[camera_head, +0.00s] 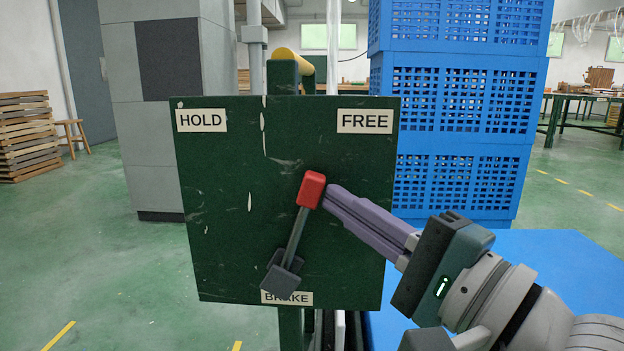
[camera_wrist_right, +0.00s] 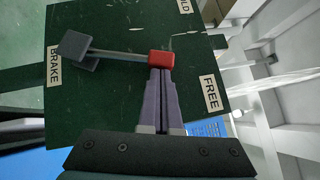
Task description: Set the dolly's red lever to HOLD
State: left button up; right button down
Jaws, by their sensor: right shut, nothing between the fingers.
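The dolly's red lever knob (camera_head: 312,190) tops a grey metal rod that rises from a dark pivot block (camera_head: 283,273) on a green brake board (camera_head: 225,220). The lever tilts a little right of upright, between the HOLD label (camera_head: 201,120) at upper left and the FREE label (camera_head: 365,121) at upper right. My right gripper (camera_head: 332,194) is shut and empty, its purple fingertips at the right side of the knob. In the right wrist view the fingertips (camera_wrist_right: 160,72) meet the red knob (camera_wrist_right: 161,58), apparently touching it. My left gripper is not in view.
Stacked blue crates (camera_head: 455,100) stand behind the board at right, over a blue surface (camera_head: 545,270). A grey cabinet (camera_head: 155,140) stands behind it at left. A BRAKE label (camera_head: 287,298) sits below the pivot. Green floor lies open at left.

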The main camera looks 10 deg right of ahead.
aim_at(311, 174)
jog(key=a+r+n+g+p, duration=0.1)
jog(key=p, duration=0.3)
jog(key=w+a+r+n+g+h+p, duration=0.1)
jog(key=a+r+p, duration=0.1)
jog(key=p, duration=0.2)
jog(key=shift+a+r+n+g, duration=0.2)
jog(key=shift+n+g, duration=0.1)
jog(key=shift+n, duration=0.1)
jog(key=a+n+g+h+p, duration=0.1)
jog(key=p, duration=0.2)
jog(key=w+a+f+n+g+h+p, duration=0.1)
jog(key=a+p, duration=0.1)
jog(key=p, duration=0.1)
jog(key=a+n+g+h+p, duration=0.1)
jog(key=a+p, duration=0.1)
jog(key=p, duration=0.1)
jog(key=shift+w+a+f, duration=0.15)
jog(key=shift+w+a, duration=0.05)
jog(key=shift+a, duration=0.05)
jog(key=shift+f+n, duration=0.1)
jog(key=shift+n, duration=0.2)
